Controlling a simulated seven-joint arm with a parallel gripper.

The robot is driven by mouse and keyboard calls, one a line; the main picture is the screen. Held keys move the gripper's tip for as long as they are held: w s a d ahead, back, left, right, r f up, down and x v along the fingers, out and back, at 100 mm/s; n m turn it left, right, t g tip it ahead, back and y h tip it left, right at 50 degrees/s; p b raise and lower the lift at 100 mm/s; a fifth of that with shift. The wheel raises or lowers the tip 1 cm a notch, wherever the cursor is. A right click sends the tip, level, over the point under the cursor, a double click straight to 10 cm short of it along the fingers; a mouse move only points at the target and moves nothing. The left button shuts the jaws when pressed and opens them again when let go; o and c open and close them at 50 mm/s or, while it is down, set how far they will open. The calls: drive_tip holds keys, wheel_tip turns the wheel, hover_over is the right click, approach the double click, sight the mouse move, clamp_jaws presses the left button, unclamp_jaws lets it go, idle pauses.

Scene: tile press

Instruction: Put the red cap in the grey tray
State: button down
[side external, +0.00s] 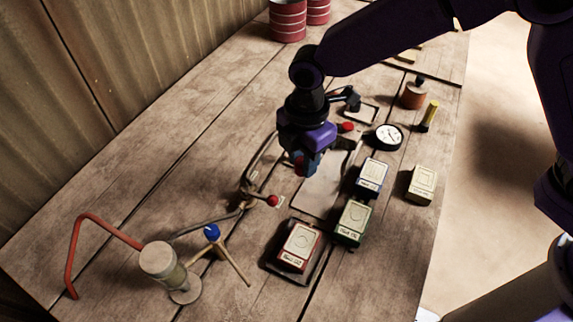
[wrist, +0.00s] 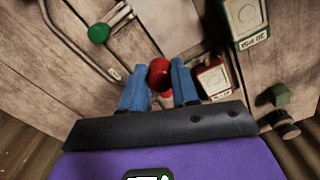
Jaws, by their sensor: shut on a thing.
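My gripper (side external: 306,168) is above the middle of the bench, its blue fingers pointing down. In the wrist view, the fingers (wrist: 158,84) are shut on the round red cap (wrist: 160,73), which sits between their tips. A bit of the cap's red (side external: 298,163) shows at the fingertips in the side view. The cap appears held above the bench. A dark grey shallow tray (side external: 314,270) lies at the front, with a red-sided labelled box (side external: 299,246) in it. I cannot tell for sure whether this is the task's grey tray.
A pale flat plate (side external: 318,194) lies below my gripper. Green (side external: 353,223), blue (side external: 371,178) and cream (side external: 421,185) boxes stand to its right. A round gauge (side external: 388,137) is behind them. A red-knobbed lever (side external: 272,200) and blue-topped tripod (side external: 211,233) stand left.

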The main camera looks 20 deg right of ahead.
drive_tip(key=s+d+r, duration=0.4)
drive_tip(key=s+d, duration=0.2)
drive_tip(key=w+d+m, duration=0.3)
drive_tip(key=d+m, duration=0.2)
drive_tip(key=d, duration=0.3)
drive_tip(key=w+d+r+m, duration=0.1)
drive_tip(key=w+d+m, duration=0.25)
drive_tip(key=d, duration=0.35)
drive_tip(key=w+d+m, duration=0.3)
drive_tip(key=d+m, duration=0.2)
drive_tip(key=d, duration=0.3)
hover_over(370, 115)
drive_tip(key=f, duration=0.9)
drive_tip(key=shift+s+f, duration=0.15)
drive_tip(key=shift+s, duration=0.1)
drive_tip(key=shift+w+f, duration=0.15)
drive_tip(key=shift+f, duration=0.8)
drive_tip(key=shift+w+f, duration=0.15)
drive_tip(key=shift+f, duration=0.75)
drive_tip(key=shift+f, duration=0.1)
drive_tip(key=c, duration=1.1)
unclamp_jaws()
